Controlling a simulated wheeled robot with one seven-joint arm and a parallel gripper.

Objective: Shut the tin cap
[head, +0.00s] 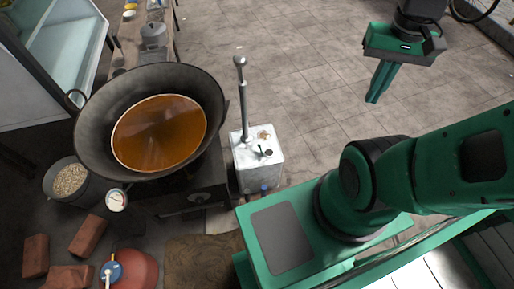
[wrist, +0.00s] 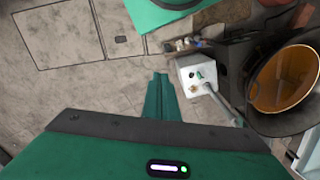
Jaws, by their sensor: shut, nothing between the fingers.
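The tin is a white square can (head: 243,176) in the middle of the head view, beside the stove. It also shows in the wrist view (wrist: 187,66). A small dark piece, which looks like the cap (head: 267,153), is on its top near the front; whether it is open or seated is too small to tell. A rusty patch (head: 264,135) lies behind it. A tall grey metal pipe (head: 243,105) rises at the tin's left back corner. My gripper (head: 372,99) is shut and empty, up and right of the tin, well apart from it.
A big dark wok (head: 88,128) of orange-brown liquid sits on the stove left of the tin. Bricks (head: 88,235), a grain bucket (head: 62,197) and a red cylinder (head: 135,272) stand at lower left. The tiled floor (head: 300,60) between tin and gripper is clear.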

